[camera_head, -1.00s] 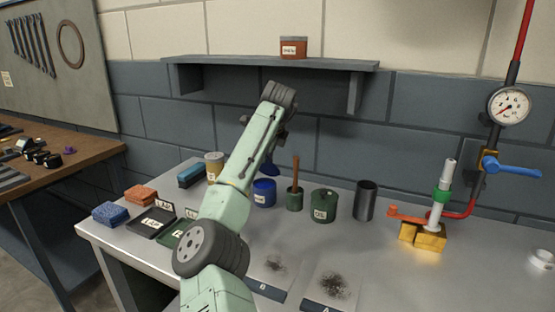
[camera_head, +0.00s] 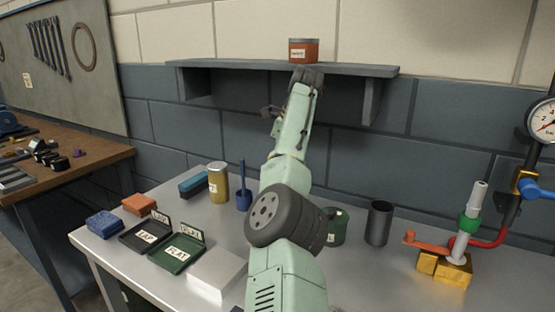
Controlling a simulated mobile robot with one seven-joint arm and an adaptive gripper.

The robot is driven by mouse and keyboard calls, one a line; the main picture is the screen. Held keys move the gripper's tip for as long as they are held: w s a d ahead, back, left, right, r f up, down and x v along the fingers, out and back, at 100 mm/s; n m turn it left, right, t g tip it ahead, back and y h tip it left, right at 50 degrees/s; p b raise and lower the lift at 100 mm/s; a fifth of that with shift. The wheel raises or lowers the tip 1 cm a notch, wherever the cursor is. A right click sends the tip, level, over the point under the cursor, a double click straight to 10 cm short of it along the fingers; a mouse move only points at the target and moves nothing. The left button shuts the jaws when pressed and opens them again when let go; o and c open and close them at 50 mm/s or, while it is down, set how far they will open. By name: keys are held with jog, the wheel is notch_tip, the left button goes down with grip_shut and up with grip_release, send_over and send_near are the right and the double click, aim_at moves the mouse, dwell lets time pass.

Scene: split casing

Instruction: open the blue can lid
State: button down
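The blue can with its lid does not show now; my arm stands across the middle of the bench, where a labelled blue can showed earlier. A small blue pot (camera_head: 243,201) with an upright blue handle stands just left of my arm. I cannot tell whether it bears on the lid. My gripper (camera_head: 269,124) seems to be the small dark part left of my forearm, raised above the bench before the wall. Its fingers are too small and too hidden to tell whether they are open or shut, or hold anything.
A yellow can (camera_head: 218,183), a blue brush (camera_head: 193,184), open trays (camera_head: 176,250) and a white block (camera_head: 215,272) lie left of my arm. A green can (camera_head: 335,226), a dark cup (camera_head: 379,222) and a brass valve stand (camera_head: 444,267) are right. A shelf (camera_head: 230,67) overhangs the bench.

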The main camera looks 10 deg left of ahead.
jog(key=shift+a, duration=0.15)
jog(key=c, duration=1.8)
grip_release()
jog(key=shift+s+d+r, duration=0.45)
jog(key=shift+s+d, duration=0.65)
jog(key=shift+d, duration=0.8)
jog(key=shift+s+d+r, duration=0.5)
jog(key=shift+s+d, duration=0.65)
jog(key=shift+d, duration=0.8)
jog(key=shift+s+d+r, duration=0.45)
jog(key=shift+s+d, duration=0.65)
jog(key=shift+d, duration=0.8)
